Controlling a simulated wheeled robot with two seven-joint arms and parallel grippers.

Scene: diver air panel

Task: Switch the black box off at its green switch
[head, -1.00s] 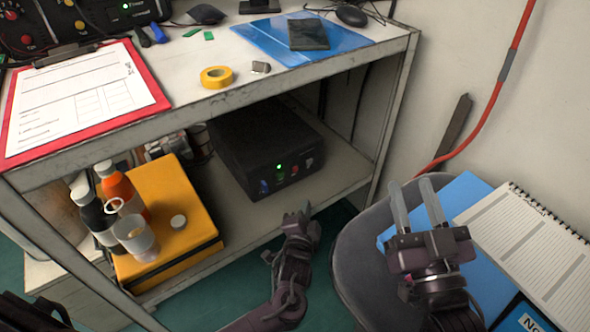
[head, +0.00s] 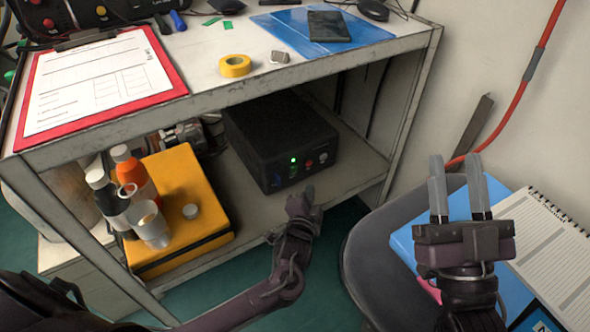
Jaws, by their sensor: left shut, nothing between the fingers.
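The black box (head: 275,135) stands on the lower shelf of the bench, its front panel facing me. A green light (head: 293,160) glows on the panel, with the small green switch (head: 293,172) just below it. A blue part sits left of the switch, and red and pale round parts sit to its right. My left gripper (head: 308,190) is shut and empty, just in front of the panel's lower right; I cannot tell whether it touches the box. My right gripper (head: 456,160) is open and empty above the chair.
The shelf top (head: 225,95) overhangs the box. A yellow case (head: 185,175) with bottles and a cup stands to the left on the lower shelf. The grey chair (head: 370,245) with a blue folder and notebook (head: 555,250) is at right.

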